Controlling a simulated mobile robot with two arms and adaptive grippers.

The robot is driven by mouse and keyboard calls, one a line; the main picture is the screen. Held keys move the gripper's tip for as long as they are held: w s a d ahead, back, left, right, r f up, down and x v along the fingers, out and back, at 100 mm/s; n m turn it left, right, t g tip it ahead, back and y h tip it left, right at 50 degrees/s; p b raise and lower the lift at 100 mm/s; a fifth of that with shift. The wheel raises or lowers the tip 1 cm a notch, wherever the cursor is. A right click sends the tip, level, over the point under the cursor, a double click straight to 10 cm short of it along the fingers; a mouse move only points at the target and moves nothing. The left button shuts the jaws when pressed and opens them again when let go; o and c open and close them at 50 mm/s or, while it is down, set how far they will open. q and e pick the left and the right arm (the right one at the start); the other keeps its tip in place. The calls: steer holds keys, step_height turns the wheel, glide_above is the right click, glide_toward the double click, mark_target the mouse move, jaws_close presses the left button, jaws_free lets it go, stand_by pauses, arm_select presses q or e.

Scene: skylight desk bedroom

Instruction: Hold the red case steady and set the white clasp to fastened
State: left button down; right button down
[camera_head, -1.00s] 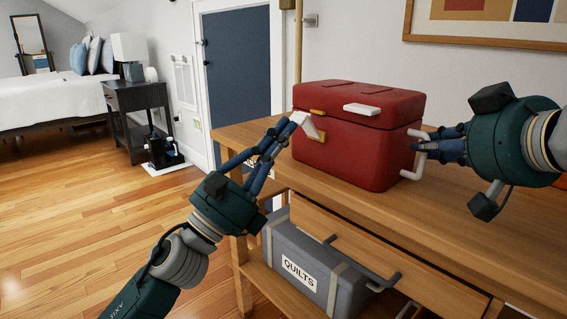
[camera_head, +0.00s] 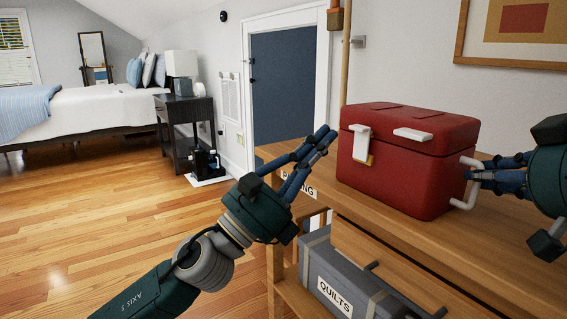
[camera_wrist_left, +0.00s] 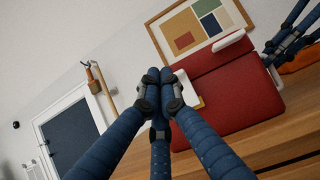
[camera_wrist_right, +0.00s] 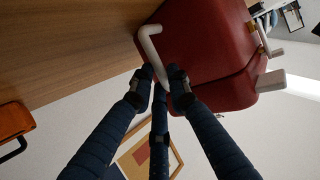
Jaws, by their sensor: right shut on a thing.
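The red case (camera_head: 400,180) sits upright on the wooden desk, lid down. Its white clasp (camera_head: 361,140) hangs from the lid down the front, over a yellow catch (camera_head: 371,160); whether it is latched I cannot tell. My left gripper (camera_head: 326,136) is left of the clasp, apart from it, fingertips together and empty; its fingertips also show in the left wrist view (camera_wrist_left: 160,74). My right gripper (camera_head: 474,178) is shut on the white side handle (camera_head: 461,204) at the case's right end; the handle also shows in the right wrist view (camera_wrist_right: 150,42).
The wooden desk (camera_head: 510,240) has a drawer below and a grey quilts box (camera_head: 345,285) on its lower shelf. An orange item with a black handle (camera_wrist_right: 16,120) shows in the right wrist view. Open floor lies left of the desk.

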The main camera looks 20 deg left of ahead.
arm_select(q)
steer(key=s+a, duration=0.6)
steer(key=s, duration=0.3)
steer(key=shift+a, duration=0.35)
steer(key=shift+s, duration=0.1)
arm_select(e)
steer(key=c, duration=1.6)
jaws_free()
